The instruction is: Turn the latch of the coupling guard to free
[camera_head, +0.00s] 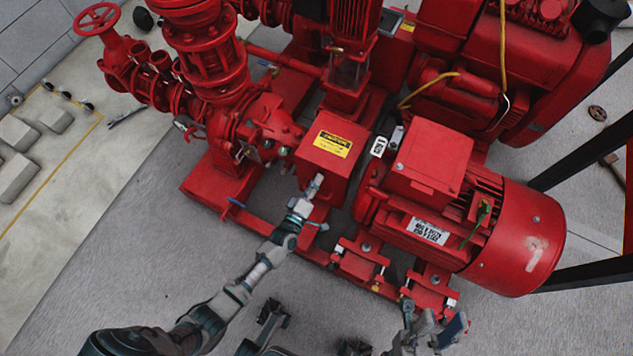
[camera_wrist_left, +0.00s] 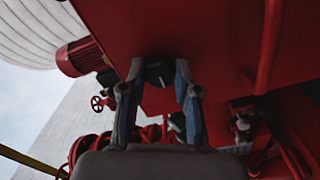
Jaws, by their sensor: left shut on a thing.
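The coupling guard (camera_head: 322,161) is a red box with a yellow caution label on top, between the pump and the motor. My left gripper (camera_head: 314,186) is at its near face. In the left wrist view the guard (camera_wrist_left: 210,40) fills the upper part as a dark red surface. The latch (camera_wrist_left: 158,73) is a small dark piece on it, between the fingertips of my left gripper (camera_wrist_left: 160,78), which is shut on it. The latch's exact angle is hard to tell. My right gripper (camera_head: 433,322) is at the bottom edge, fingers apart, holding nothing visible.
A red motor (camera_head: 470,220) stands right of the guard. The red pump and pipes (camera_head: 220,110) stand to the left. Red base blocks with bolts (camera_head: 357,262) lie in front of the motor. The grey floor (camera_head: 120,270) at left is clear.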

